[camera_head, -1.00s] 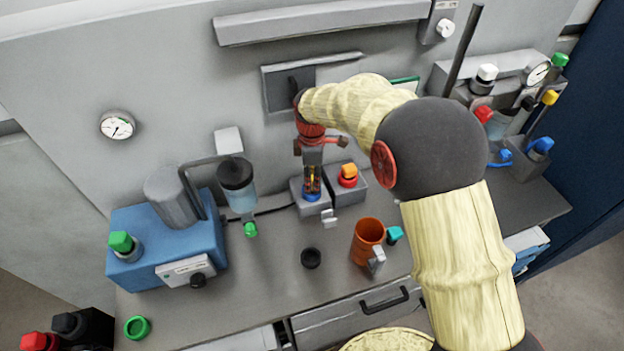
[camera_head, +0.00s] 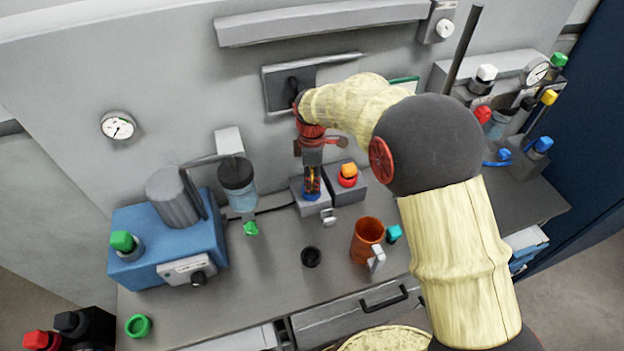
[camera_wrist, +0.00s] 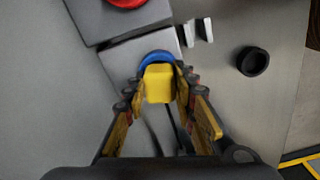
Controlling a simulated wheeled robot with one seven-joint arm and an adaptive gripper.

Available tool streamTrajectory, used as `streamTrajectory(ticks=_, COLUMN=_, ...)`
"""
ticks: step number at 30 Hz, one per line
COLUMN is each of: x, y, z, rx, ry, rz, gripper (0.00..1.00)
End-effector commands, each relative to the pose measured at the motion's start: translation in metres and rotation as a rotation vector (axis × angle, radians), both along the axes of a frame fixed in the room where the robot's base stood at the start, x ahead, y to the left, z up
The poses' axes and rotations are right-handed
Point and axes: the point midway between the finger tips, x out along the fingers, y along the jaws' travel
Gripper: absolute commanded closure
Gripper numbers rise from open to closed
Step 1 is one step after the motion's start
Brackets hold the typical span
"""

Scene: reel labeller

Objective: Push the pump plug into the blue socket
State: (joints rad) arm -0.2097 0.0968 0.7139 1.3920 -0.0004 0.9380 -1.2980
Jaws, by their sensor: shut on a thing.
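The pump plug shows as a yellow block (camera_wrist: 158,83) between my gripper's fingers (camera_wrist: 160,92) in the wrist view. My gripper (camera_head: 312,180) is shut on the plug and points down over the blue socket. The blue socket (camera_head: 311,196) is a blue ring on a grey block at the back of the bench. In the wrist view the socket's blue rim (camera_wrist: 156,57) shows just behind the plug, and the plug covers the rest. The plug's lower end is hidden, so I cannot tell how deep it sits.
Beside it on the right is a grey block with a red socket (camera_head: 347,181) and an orange plug (camera_head: 348,169). A brown mug (camera_head: 367,239) and a black ring (camera_head: 311,257) stand in front. A blue pump unit (camera_head: 165,250) stands to the left.

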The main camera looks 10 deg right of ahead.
Motion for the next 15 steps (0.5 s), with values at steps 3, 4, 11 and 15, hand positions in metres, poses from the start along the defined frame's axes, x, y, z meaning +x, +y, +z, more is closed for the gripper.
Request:
streamTrajectory(ticks=3, x=-0.0008, y=0.0004, z=-0.0023, rx=-0.001, ry=0.002, rz=0.001, gripper=1.00)
streamTrajectory(ticks=4, x=-0.0008, y=0.0004, z=-0.0024, rx=-0.001, ry=0.002, rz=0.001, gripper=1.00)
streamTrajectory(ticks=11, x=-0.0011, y=0.0003, z=-0.0030, rx=-0.001, ry=0.003, rz=0.001, gripper=0.70)
streamTrajectory(ticks=15, x=-0.0010, y=0.0004, z=-0.0027, rx=-0.001, ry=0.003, rz=0.001, gripper=0.62)
